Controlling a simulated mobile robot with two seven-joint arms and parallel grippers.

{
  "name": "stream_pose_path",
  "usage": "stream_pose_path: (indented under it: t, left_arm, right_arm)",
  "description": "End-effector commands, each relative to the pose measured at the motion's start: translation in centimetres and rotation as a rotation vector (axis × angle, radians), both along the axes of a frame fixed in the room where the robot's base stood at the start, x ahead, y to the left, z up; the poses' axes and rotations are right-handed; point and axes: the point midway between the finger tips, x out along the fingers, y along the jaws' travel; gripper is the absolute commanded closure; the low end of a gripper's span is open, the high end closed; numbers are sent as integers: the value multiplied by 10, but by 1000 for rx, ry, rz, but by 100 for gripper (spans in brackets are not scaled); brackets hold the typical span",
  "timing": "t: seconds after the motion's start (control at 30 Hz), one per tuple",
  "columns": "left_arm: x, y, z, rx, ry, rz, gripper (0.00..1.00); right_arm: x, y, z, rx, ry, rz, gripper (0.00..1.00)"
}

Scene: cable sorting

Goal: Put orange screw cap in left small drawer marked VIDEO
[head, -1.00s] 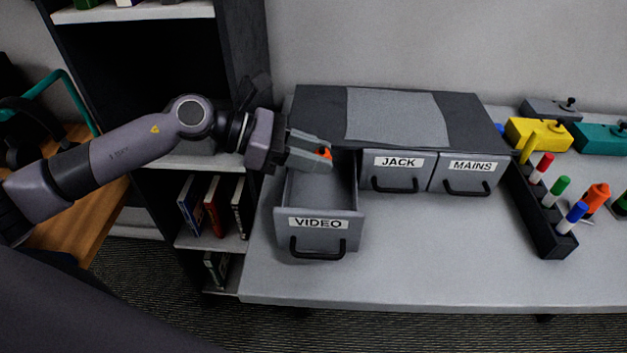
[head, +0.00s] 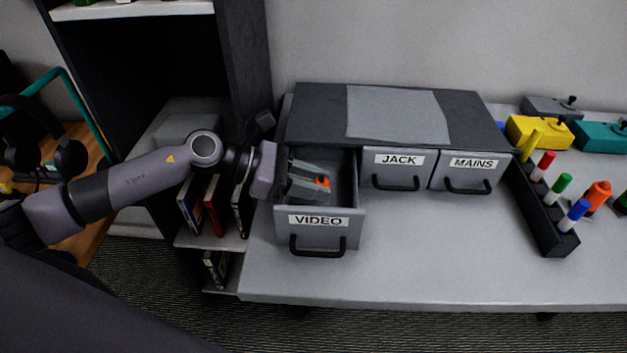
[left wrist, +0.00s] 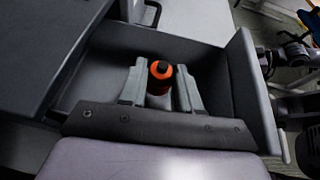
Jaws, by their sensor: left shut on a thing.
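The orange screw cap (head: 323,183) is between the fingertips of my left gripper (head: 318,184), which is shut on it. In the left wrist view the cap (left wrist: 160,78) shows orange with a dark centre, held between both fingers of the gripper (left wrist: 161,76). The left small drawer marked VIDEO (head: 345,219) is pulled open. My left gripper reaches in over its left wall, with the cap within the drawer's outline. In the left wrist view the drawer's wall (left wrist: 252,85) surrounds the fingers.
The closed JACK drawer (head: 397,170) and MAINS drawer (head: 466,172) are to the right in the same dark cabinet (head: 310,110). A black rack (head: 541,219) with coloured pegs stands farther right. A bookshelf (head: 240,80) is behind my left arm. The table front is clear.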

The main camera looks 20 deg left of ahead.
Motion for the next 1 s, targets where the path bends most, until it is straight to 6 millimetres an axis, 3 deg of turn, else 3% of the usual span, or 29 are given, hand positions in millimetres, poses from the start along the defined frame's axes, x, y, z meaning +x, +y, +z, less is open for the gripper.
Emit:
stream_pose_path:
  t: [0.37, 0.4, 0.43, 0.47, 0.77, 1.0]
  left_arm:
    - [-1, 0, -11, 3, 9, -1, 100]
    - [-2, 0, -12, 4, 10, -2, 55]
    - [-2, 0, -13, 4, 12, -2, 45]
    - [-2, 0, -13, 5, 12, -2, 42]
    - [-2, 1, -14, 7, 18, -1, 42]
    - [-2, 2, 4, 8, 16, 1, 42]
  right_arm:
    - [0, 0, -9, 0, 0, 0, 34]
    - [0, 0, -9, 0, 0, 0, 34]
    - [0, 0, -9, 0, 0, 0, 34]
    - [0, 0, -9, 0, 0, 0, 34]
    - [0, 0, -8, 0, 0, 0, 34]
    - [0, 0, 11, 0, 1, 0, 34]
